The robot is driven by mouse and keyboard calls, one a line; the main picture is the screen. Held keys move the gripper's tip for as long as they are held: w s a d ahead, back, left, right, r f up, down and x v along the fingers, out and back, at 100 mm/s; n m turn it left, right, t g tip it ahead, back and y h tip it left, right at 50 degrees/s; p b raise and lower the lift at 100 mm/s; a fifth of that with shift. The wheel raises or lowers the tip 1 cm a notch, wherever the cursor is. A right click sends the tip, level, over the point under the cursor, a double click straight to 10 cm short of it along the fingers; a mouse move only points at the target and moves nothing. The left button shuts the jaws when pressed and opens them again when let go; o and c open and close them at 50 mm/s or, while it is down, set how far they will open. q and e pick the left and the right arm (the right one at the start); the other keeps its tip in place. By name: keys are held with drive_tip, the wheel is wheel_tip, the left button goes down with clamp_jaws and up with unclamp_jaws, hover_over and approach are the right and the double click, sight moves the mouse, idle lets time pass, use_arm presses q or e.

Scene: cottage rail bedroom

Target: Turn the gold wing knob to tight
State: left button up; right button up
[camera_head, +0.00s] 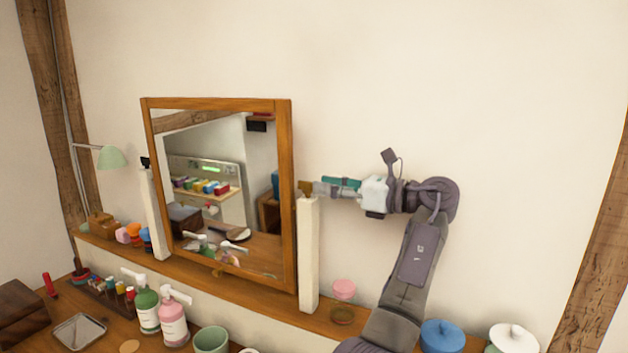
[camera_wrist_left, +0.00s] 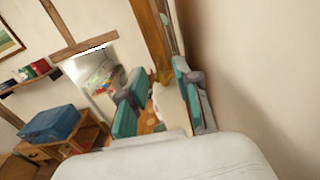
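The gold wing knob (camera_head: 305,187) sits at the top of the white right post (camera_head: 308,255), beside the wooden mirror frame (camera_head: 284,200). My left gripper (camera_head: 320,188) is level with the knob, just to its right, pointing left at it. In the left wrist view its teal fingers (camera_wrist_left: 158,88) are apart, with the white post (camera_wrist_left: 170,106) showing beyond the gap. A small gold-brown patch (camera_wrist_left: 164,76), likely the knob, shows between the fingertips. I cannot tell whether they touch it. My right gripper is not in view.
A dark knob (camera_head: 145,162) tops the left post (camera_head: 155,215). A blue lidded pot (camera_head: 442,336) stands right of my arm. The wall behind the gripper is bare.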

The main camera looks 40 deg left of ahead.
sight(308, 189)
use_arm(q)
drive_tip(key=shift+x, duration=1.8)
clamp_jaws()
